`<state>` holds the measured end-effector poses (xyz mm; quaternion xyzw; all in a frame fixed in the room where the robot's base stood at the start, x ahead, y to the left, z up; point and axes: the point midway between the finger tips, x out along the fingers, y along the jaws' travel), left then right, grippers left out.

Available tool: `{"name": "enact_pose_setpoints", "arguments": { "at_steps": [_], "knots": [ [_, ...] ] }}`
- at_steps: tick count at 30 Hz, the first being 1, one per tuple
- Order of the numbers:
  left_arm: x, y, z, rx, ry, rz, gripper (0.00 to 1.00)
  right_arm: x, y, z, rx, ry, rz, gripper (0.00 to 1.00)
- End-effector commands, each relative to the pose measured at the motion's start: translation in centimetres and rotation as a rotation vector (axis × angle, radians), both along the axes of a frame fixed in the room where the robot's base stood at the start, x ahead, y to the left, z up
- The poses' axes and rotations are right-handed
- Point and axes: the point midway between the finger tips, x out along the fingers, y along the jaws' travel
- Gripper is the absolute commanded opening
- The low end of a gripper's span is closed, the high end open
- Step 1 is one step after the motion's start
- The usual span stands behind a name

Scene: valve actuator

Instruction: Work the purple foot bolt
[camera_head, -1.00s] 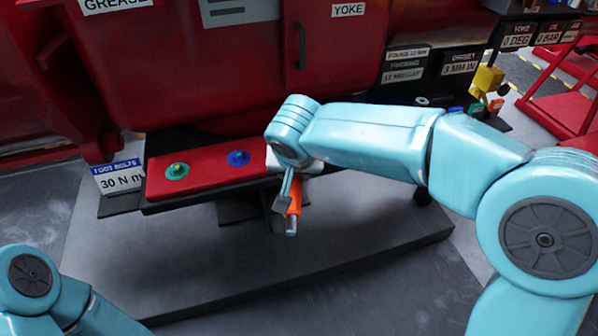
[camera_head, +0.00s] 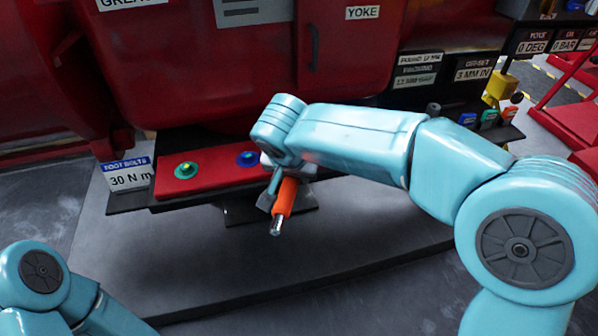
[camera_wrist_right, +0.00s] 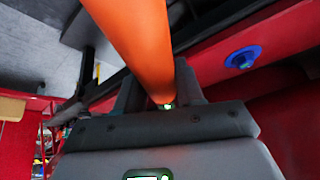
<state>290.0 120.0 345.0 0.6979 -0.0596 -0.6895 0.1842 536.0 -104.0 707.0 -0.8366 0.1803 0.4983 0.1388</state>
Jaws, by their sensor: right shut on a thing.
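My right gripper (camera_head: 274,190) is shut on an orange-handled tool (camera_head: 284,198) with a metal tip, held tilted in front of the red foot plate (camera_head: 212,172). In the right wrist view the orange handle (camera_wrist_right: 135,38) rises from between the fingers of the right gripper (camera_wrist_right: 160,95). A green bolt (camera_head: 186,170) and a blue bolt (camera_head: 247,159) sit on the foot plate; the blue bolt also shows in the wrist view (camera_wrist_right: 242,57). No purple bolt is visible; my right wrist hides the plate's right part. My left gripper is out of view.
A sign reading FOOT BOLTS, 30 N m (camera_head: 128,175) stands left of the plate. The red actuator body (camera_head: 230,70) rises behind. Small coloured blocks (camera_head: 488,117) and a yellow block (camera_head: 500,87) are at the right. The grey floor slab in front is clear.

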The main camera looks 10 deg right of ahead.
Motion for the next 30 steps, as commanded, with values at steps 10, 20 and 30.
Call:
{"name": "enact_pose_setpoints", "arguments": {
  "at_steps": [10,20,30],
  "knots": [
    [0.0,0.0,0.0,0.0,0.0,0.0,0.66,0.4,0.8,0.1,0.001,-0.004,-0.069,0.0],
    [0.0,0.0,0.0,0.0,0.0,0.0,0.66,0.4,0.9,0.1,0.001,-0.004,-0.074,0.0],
    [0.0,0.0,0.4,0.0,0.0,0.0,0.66,1.1,1.7,0.1,0.0,-0.003,-0.154,0.0]
  ]
}}
